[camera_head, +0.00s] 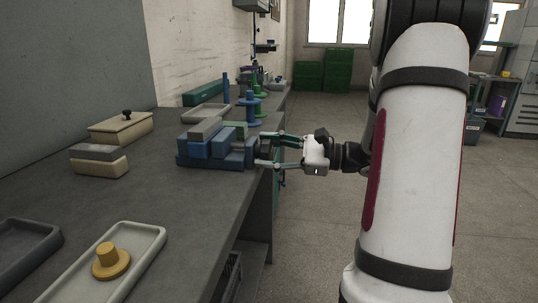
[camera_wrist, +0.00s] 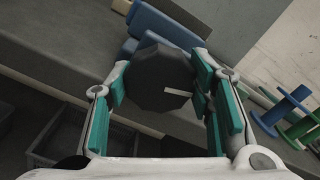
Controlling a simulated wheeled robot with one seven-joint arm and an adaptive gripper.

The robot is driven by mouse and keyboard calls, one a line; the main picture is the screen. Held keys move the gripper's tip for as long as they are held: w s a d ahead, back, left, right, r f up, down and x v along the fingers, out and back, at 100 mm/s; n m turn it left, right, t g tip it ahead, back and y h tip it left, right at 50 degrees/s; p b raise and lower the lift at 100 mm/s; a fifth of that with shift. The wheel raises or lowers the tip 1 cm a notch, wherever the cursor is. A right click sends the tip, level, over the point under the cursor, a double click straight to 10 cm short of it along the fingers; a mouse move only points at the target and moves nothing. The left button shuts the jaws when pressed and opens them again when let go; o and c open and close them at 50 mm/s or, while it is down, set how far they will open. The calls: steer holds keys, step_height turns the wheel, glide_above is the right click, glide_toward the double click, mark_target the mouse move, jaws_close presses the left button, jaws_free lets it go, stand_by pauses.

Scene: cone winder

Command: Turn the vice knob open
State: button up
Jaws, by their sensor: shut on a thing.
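The blue vice (camera_head: 214,148) sits near the right edge of the grey bench in the head view, and part of its blue body shows in the wrist view (camera_wrist: 150,24). The dark faceted vice knob (camera_wrist: 158,78) with a pale mark faces the wrist camera. My gripper (camera_head: 266,150) reaches in from the right, level with the vice. In the wrist view its teal finger pads stand on both sides of the knob, and my gripper (camera_wrist: 158,90) is shut on it.
The bench (camera_head: 190,205) carries a pale tray (camera_head: 75,292) with a yellow knobbed piece (camera_head: 110,262), a beige box (camera_head: 122,128) and a grey-topped block (camera_head: 99,160). Blue and green spools (camera_head: 253,108) stand behind the vice. Open floor (camera_head: 315,225) lies right of the bench.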

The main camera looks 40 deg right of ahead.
steer(key=shift+n, duration=0.5)
steer(key=o, duration=1.2)
steer(key=shift+c, duration=0.2)
steer(key=shift+m, duration=0.3)
